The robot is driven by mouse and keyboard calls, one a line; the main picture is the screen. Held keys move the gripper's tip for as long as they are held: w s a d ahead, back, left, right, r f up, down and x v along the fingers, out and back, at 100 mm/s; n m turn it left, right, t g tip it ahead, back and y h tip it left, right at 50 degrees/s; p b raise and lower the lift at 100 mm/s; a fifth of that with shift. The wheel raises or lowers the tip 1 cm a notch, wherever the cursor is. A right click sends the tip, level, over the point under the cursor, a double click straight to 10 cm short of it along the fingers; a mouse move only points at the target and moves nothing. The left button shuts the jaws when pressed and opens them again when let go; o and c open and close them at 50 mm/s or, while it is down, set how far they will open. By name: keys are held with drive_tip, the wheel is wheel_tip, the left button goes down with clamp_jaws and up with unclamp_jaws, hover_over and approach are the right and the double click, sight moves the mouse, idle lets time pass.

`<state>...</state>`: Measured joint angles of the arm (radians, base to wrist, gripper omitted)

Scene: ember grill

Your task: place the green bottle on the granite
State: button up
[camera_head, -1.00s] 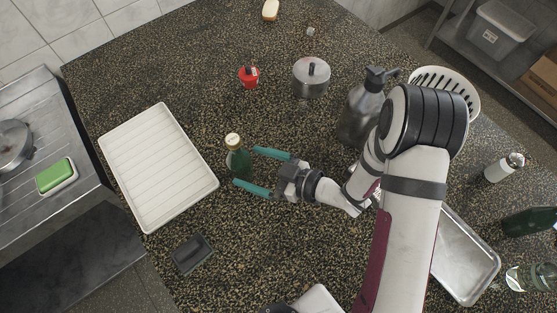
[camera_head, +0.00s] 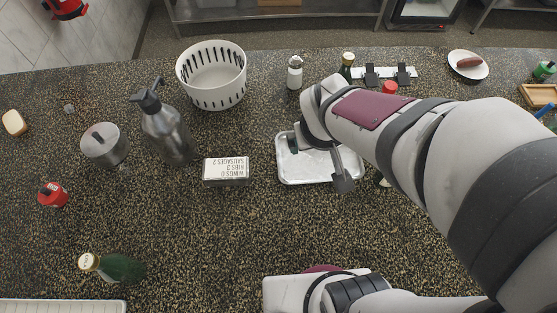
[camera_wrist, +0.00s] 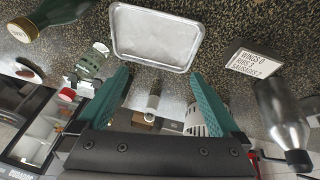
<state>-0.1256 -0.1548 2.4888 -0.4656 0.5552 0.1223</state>
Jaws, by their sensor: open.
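The green bottle (camera_head: 121,267) with a cream cap stands on the dark speckled granite (camera_head: 205,225) at the lower left of the head view, apart from my gripper. My gripper (camera_wrist: 158,75) shows two teal fingers spread wide with nothing between them in the wrist view. In the head view my arm hides most of the gripper, which is over the metal tray area. A dark green bottle (camera_wrist: 62,10) with a gold cap shows at the wrist view's upper left; I cannot tell if it is the same bottle.
A metal tray (camera_head: 290,172) lies near my arm, beside a text sign (camera_head: 226,169). A steel dispenser (camera_head: 172,130), a pot (camera_head: 105,150), a red container (camera_head: 53,195) and a white basket (camera_head: 212,75) stand to the left. Granite around the green bottle is mostly clear.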

drive_tip(key=s+a+r+m+g+y, duration=0.1)
drive_tip(key=s+r+m+g, duration=0.1)
drive_tip(key=s, duration=0.6)
drive_tip(key=s+a+r+m+g+y, duration=0.2)
drive_tip(key=s+m, duration=0.3)
drive_tip(key=s, duration=0.2)
drive_tip(key=shift+s, duration=0.35)
